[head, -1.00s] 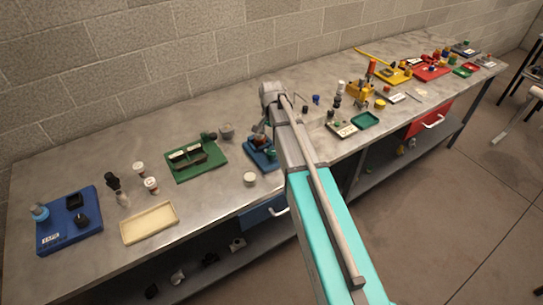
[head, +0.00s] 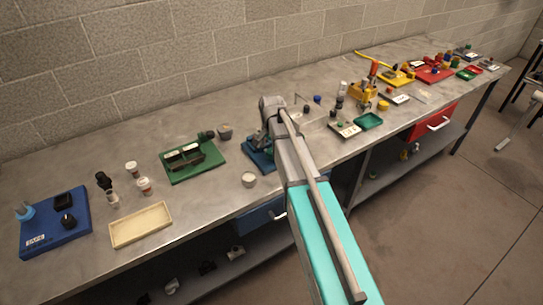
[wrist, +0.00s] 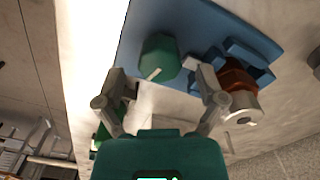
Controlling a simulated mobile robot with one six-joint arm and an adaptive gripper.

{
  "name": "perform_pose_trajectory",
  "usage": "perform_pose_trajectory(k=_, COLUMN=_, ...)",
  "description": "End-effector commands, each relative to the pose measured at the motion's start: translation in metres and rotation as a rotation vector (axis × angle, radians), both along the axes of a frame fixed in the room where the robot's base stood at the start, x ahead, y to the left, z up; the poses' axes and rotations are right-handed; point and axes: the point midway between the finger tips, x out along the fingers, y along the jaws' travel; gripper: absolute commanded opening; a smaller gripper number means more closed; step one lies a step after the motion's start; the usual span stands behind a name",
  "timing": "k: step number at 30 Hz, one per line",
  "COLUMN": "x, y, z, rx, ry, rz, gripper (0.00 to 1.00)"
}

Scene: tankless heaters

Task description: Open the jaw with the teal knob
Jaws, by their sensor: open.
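In the wrist view, the teal knob (wrist: 159,58) with a pale pointer line stands on a blue base plate (wrist: 205,20). Beside it are blue jaw blocks (wrist: 252,58). A red-brown cylinder with a metal end (wrist: 240,88) lies by these blocks; I cannot tell whether they clamp it. My gripper (wrist: 165,80) is open, its fingers spread on either side of the knob's near side. I see no clear contact with the knob. In the head view, the blue base (head: 258,160) is partly hidden by my arm, and my gripper is not clear there.
A green board with a fixture (head: 190,160) stands left of the blue base. A small pale cup (head: 249,180) stands in front, and a grey cup (head: 225,132) behind left. A cream tray (head: 141,225) and blue board (head: 55,222) are further left.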

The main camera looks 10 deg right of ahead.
Motion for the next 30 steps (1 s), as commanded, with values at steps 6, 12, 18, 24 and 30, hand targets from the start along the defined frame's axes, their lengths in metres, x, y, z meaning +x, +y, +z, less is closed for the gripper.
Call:
perform_pose_trajectory(k=6, x=0.0, y=0.0, z=-0.014, rx=0.0, ry=0.0, rz=0.0, gripper=0.89)
perform_pose_trajectory(k=12, x=0.0, y=0.0, z=-0.017, rx=0.0, ry=0.0, rz=0.0, gripper=0.89)
perform_pose_trajectory(k=18, x=0.0, y=0.0, z=-0.017, rx=0.0, ry=0.0, rz=0.0, gripper=0.89)
perform_pose_trajectory(k=24, x=0.0, y=0.0, z=-0.017, rx=0.0, ry=0.0, rz=0.0, gripper=0.73)
perform_pose_trajectory(k=30, x=0.0, y=0.0, z=-0.017, rx=0.0, ry=0.0, rz=0.0, gripper=0.36)
